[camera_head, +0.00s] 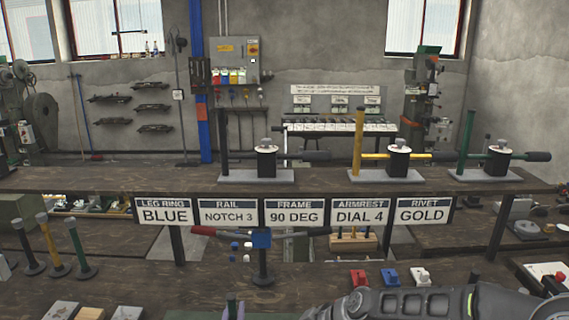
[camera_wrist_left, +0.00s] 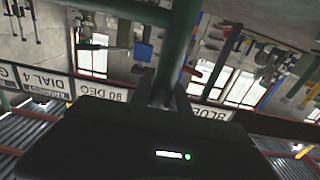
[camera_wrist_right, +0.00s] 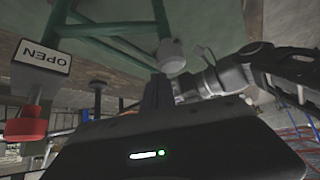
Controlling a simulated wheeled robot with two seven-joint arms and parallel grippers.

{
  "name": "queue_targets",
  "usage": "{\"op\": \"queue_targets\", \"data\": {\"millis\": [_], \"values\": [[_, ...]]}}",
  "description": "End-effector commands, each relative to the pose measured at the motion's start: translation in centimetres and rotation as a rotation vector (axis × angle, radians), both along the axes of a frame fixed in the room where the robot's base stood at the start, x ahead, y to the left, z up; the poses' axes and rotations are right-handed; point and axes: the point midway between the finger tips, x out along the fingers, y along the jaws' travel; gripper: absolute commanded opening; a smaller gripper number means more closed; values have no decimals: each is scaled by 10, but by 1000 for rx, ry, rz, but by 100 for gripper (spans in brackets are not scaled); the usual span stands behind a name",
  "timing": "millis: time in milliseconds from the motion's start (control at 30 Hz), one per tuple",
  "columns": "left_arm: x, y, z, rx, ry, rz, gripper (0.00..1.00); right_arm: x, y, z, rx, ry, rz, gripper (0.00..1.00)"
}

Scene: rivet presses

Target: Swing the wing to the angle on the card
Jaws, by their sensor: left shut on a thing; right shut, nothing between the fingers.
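The frame card (camera_head: 294,213) reads "90 DEG" in the row of cards in the head view. In the left wrist view, my left gripper (camera_wrist_left: 160,98) is shut on a green tube (camera_wrist_left: 177,50).
A stand with a blue block (camera_head: 262,239) and a red-tipped bar (camera_head: 204,231) stands below the cards. Coloured posts (camera_head: 80,249) stand at left. A red knob (camera_wrist_right: 26,124) sits by an OPEN sign (camera_wrist_right: 43,56). Presses (camera_head: 266,160) line the raised shelf.

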Motion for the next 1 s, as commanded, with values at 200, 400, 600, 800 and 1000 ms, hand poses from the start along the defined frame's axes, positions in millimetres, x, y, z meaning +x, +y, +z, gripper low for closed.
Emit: {"op": "queue_targets", "data": {"millis": [200, 400, 600, 800, 1000], "values": [[-2, 0, -7, -1, 15, 2, 0, 0, 0, -1, 0, 0, 0, 0], [-2, 0, -7, -1, 15, 2, 0, -6, -3, 0, 1, -1, 0, 0], [-2, 0, -7, -1, 15, 2, 0, -15, -9, 0, 0, 0, -1, 0], [-2, 1, -7, -1, 15, 2, 0, -24, -14, -1, 0, 1, -1, 0], [-2, 1, -7, -1, 15, 2, 0, -32, -18, -1, 0, 1, 1, 0]]}}
